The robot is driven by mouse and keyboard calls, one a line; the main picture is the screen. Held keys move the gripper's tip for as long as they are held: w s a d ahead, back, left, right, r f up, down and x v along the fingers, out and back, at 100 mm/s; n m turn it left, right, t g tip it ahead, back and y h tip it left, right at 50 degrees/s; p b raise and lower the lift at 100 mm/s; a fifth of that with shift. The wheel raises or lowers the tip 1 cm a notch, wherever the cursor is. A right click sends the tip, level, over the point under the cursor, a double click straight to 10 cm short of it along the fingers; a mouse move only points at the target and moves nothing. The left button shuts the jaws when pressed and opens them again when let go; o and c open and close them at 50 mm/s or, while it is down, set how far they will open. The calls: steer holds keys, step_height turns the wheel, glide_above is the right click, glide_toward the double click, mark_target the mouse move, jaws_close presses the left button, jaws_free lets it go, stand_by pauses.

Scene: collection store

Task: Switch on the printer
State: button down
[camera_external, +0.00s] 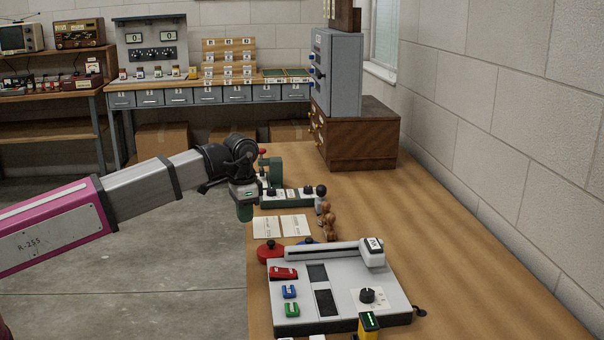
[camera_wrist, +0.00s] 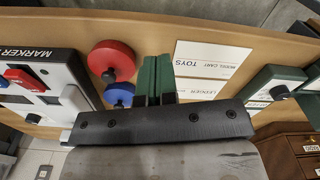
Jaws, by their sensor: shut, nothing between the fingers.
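A light grey flat machine (camera_external: 345,283) lies on the near part of the table. It has a red rocker switch (camera_external: 283,272), blue and green switches, dark windows, a black knob (camera_external: 367,295) and a white block (camera_external: 372,253) on a rail. In the wrist view its edge (camera_wrist: 62,62) reads "MARKER", cut off; a red switch (camera_wrist: 22,78) shows there. I read no "printer" label, and cannot tell if it is on. My gripper (camera_external: 245,212) is shut and empty, above the table's left edge, beyond the machine.
Red (camera_wrist: 112,60) and blue (camera_wrist: 118,95) round pads with black knobs lie beside the machine. Labelled cards (camera_wrist: 208,62), a green-sided device (camera_external: 288,198) and brown round pieces (camera_external: 328,218) lie farther back. A grey cabinet (camera_external: 345,75) stands on a wooden drawer unit (camera_external: 360,140). The table's right side is clear.

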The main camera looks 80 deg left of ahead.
steer(key=w+d+r+m+t, duration=0.1)
steer(key=w+d+r, duration=0.1)
steer(key=d+r, duration=0.4)
steer(key=w+d+r+m+t, duration=0.1)
steer(key=d+r, duration=0.6)
steer(key=d, duration=0.7)
steer(key=shift+w+d+m, duration=0.25)
steer(key=shift+w+m, duration=0.35)
steer(key=shift+w, duration=0.15)
steer(key=shift+f, duration=0.1)
glide_toward(276, 269)
steer(key=f, duration=0.1)
steer(key=w+f, duration=0.1)
steer(key=f, duration=0.3)
steer(key=shift+w+d, duration=0.1)
steer(key=shift+w, duration=0.15)
steer(key=shift+s+f, duration=0.15)
steer(key=shift+f, duration=0.7)
